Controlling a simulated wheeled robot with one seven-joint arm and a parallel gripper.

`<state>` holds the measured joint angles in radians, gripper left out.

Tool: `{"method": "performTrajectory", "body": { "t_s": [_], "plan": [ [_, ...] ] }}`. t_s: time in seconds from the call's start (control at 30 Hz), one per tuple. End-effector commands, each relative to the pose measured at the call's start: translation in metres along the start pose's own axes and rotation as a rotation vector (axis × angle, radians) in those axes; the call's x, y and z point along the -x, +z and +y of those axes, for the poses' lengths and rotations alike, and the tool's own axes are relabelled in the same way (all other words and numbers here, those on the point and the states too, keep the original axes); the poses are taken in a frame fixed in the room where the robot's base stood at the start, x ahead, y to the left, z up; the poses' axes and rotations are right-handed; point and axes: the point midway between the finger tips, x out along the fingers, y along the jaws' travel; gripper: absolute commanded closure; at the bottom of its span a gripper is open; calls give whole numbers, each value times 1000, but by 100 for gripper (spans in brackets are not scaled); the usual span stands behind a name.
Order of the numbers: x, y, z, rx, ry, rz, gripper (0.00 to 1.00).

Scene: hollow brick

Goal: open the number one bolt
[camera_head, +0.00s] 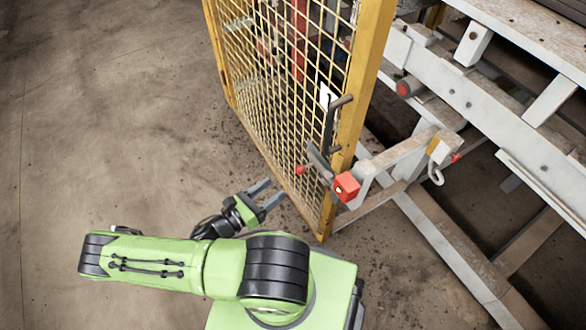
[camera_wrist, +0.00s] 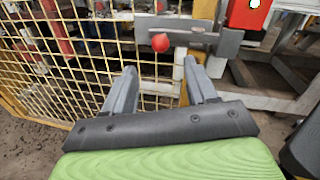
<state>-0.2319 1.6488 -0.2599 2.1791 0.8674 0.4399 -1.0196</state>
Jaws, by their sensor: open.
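The bolt shows in the wrist view as a grey metal bar with a red ball knob (camera_wrist: 160,42), mounted at the edge of the yellow mesh gate. In the head view the red knob (camera_head: 300,170) is at the gate's lower right, left of a red block (camera_head: 346,186) on the frame. My gripper (camera_head: 268,193) is open and empty, left of and lower in the picture than the knob. In the wrist view my gripper's two fingers (camera_wrist: 158,80) point toward the knob, which appears beyond and between the tips, apart from them. I cannot read any number on the bolt.
The yellow mesh gate (camera_head: 362,75) stands upright, with a dark handle (camera_head: 329,125) above the bolt. Grey-white metal beams (camera_head: 480,100) fill the right side. The concrete floor (camera_head: 110,110) to the left is clear.

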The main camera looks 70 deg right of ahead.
Motion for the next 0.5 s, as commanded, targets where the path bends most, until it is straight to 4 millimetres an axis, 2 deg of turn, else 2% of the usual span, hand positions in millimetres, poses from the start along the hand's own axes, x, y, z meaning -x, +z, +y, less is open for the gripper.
{"method": "performTrajectory", "body": {
  "t_s": [0.03,0.3,0.5],
  "plan": [
    [-14,-1,-2,3,-8,-3,43],
    [-81,-2,-2,0,-7,1,43],
    [-111,-2,-1,-1,-3,2,43]
  ]
}}
